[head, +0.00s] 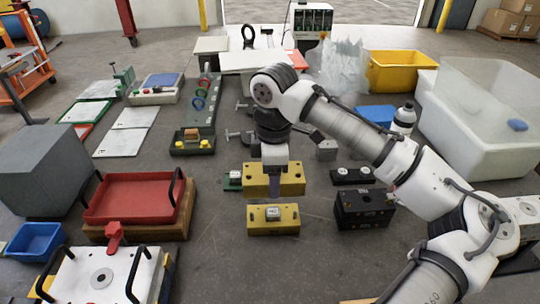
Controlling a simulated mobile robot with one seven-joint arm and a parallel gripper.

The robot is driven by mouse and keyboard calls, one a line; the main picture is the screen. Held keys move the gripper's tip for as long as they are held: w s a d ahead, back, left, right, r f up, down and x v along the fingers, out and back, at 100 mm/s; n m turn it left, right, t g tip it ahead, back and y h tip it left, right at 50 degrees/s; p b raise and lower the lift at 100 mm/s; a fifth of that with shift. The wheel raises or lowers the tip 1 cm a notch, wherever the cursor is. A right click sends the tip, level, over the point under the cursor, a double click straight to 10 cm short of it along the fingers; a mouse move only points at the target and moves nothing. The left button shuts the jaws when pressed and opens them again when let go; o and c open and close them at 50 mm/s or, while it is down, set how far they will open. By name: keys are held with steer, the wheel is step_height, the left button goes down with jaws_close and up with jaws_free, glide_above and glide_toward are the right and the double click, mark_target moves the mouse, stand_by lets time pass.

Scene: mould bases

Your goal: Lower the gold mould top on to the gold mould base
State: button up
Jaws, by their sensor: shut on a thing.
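The gold mould top (292,182) is a wide gold block with dark holes near its ends. My gripper (273,184) comes down over its middle from above and is shut on it, with one dark finger showing across its front face. The gold mould base (258,222) is a similar gold block with a small pale label plate on it. In the head view it shows just below the mould top, nearer the bottom of the picture, with a gap of floor between them. The mould top looks level; its height above the floor is hard to tell.
A black mould block (364,211) stands right of the gold base, with a flat black piece (351,176) behind it. A grey block (327,151) stands further back. A red tray (131,198) is at left. Floor in front of the gold base is clear.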

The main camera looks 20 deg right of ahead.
steer(key=shift+s+f+b, duration=0.15)
steer(key=shift+f+b, duration=0.4)
steer(key=shift+b, duration=0.1)
steer(key=b, duration=0.5)
glide_above(273, 211)
step_height(273, 211, down, 5)
steer(key=shift+p, duration=0.4)
steer(key=shift+f+b, duration=0.6)
steer(key=shift+f, duration=0.95)
stand_by(1.4)
steer(key=o, duration=1.7)
steer(key=shift+f, duration=0.1)
